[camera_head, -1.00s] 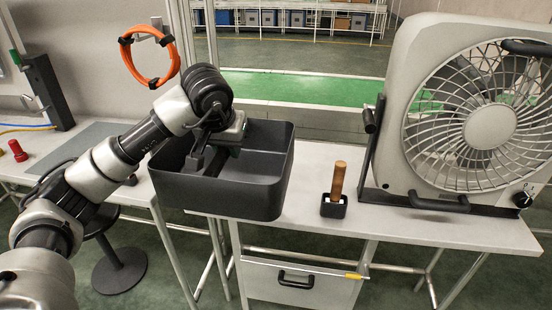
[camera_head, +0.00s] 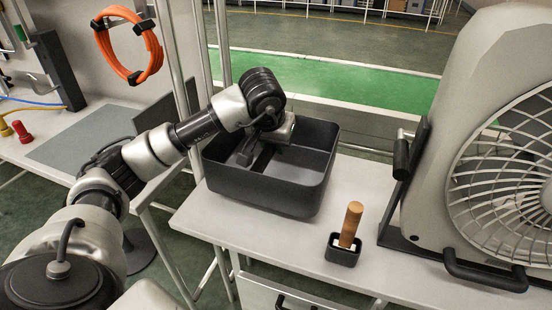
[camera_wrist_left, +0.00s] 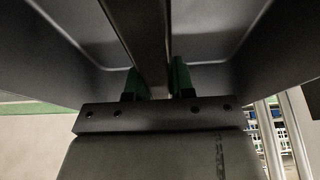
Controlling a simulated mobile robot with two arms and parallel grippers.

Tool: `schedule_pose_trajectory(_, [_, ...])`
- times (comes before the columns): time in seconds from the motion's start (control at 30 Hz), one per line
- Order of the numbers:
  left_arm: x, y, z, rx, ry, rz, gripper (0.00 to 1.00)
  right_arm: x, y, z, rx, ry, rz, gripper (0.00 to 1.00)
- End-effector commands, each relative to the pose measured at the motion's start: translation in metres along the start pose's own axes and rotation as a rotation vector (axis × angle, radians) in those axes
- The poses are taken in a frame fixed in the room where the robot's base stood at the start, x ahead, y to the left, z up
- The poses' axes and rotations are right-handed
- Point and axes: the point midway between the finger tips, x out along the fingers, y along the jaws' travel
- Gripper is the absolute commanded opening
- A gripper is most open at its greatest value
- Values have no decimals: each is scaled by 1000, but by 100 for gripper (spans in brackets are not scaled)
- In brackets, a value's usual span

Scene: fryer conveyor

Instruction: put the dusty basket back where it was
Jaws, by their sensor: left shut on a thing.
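The dark grey basket (camera_head: 262,192) is an open rectangular bin with a bar across its middle. It is over the left end of the white table (camera_head: 205,222) and looks level. I cannot tell if its bottom touches the table top. My left gripper (camera_head: 250,150) reaches down into the basket from the far side and is shut on its middle bar. In the left wrist view the green-padded fingers (camera_wrist_left: 154,82) sit on both sides of the bar (camera_wrist_left: 143,40). No dust can be made out. My right gripper is out of view.
A small black holder (camera_head: 341,254) with a wooden-handled tool (camera_head: 351,224) stands right of the basket. A large fan (camera_head: 500,170) fills the table's right side. A second table with a grey mat (camera_head: 85,138) is on the left. An orange hose coil (camera_head: 128,45) hangs at upper left.

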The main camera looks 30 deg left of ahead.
Motion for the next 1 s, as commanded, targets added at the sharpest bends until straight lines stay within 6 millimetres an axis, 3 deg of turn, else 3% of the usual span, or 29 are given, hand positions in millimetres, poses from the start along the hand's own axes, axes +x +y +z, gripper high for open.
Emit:
schedule_pose_trajectory(0.33, [35,0,15,0,1,1,0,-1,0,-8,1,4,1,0])
schedule_pose_trajectory(0.77, [38,0,15,0,5,1,0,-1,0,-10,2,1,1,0])
schedule_pose_trajectory(0.8, [39,0,16,0,2,1,25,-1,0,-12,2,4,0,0])
schedule_pose_trajectory(0.97, [38,0,16,1,2,1,49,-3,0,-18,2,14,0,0])
schedule_pose_trajectory(1.0, [38,0,16,1,2,1,49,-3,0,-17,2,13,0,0])
